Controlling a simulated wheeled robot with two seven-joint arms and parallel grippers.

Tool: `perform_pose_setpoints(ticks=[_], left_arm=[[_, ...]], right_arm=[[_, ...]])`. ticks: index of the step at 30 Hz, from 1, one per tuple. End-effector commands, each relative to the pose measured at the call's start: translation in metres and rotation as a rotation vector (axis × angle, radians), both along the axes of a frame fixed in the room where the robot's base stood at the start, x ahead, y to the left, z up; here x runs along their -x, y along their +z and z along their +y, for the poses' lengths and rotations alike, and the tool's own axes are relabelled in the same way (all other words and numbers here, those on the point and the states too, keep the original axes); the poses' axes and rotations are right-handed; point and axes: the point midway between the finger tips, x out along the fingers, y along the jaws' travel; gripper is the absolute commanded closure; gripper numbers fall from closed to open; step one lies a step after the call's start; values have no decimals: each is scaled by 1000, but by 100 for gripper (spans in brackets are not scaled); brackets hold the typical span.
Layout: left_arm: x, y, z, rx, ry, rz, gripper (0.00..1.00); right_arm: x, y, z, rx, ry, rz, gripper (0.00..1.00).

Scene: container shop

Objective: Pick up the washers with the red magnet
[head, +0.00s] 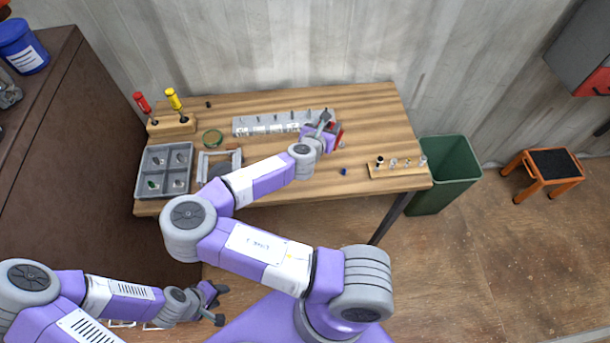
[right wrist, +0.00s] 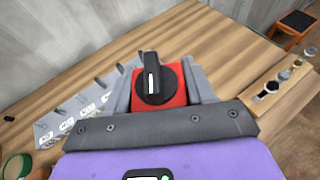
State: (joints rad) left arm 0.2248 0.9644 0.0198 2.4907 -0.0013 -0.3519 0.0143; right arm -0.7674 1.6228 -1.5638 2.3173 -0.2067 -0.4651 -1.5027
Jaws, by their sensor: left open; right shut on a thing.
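The red magnet (right wrist: 174,93), a red block with a black knob on top, sits between the fingers of my right gripper (right wrist: 157,92) in the right wrist view. My right gripper is shut on it. In the head view, part of the red magnet (head: 339,131) shows beside my right gripper (head: 330,128), over the right half of the table near the grey rack. I cannot tell whether the magnet touches the table. My left gripper (head: 217,303) is open and empty at the lower left, away from the table. I cannot make out any washers; the gripper may hide them.
A green bin (head: 450,160) stands right.

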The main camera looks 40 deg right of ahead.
Motion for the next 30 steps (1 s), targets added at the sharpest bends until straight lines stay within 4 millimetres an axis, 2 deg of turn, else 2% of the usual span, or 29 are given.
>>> perform_pose_setpoints(ticks=[24,30], left_arm=[[0,6,0,0,0,0,57],[0,7,0,0,0,0,57]], right_arm=[[-6,1,-95,2,-2,-1,100],[-7,1,-112,1,0,-2,100]])
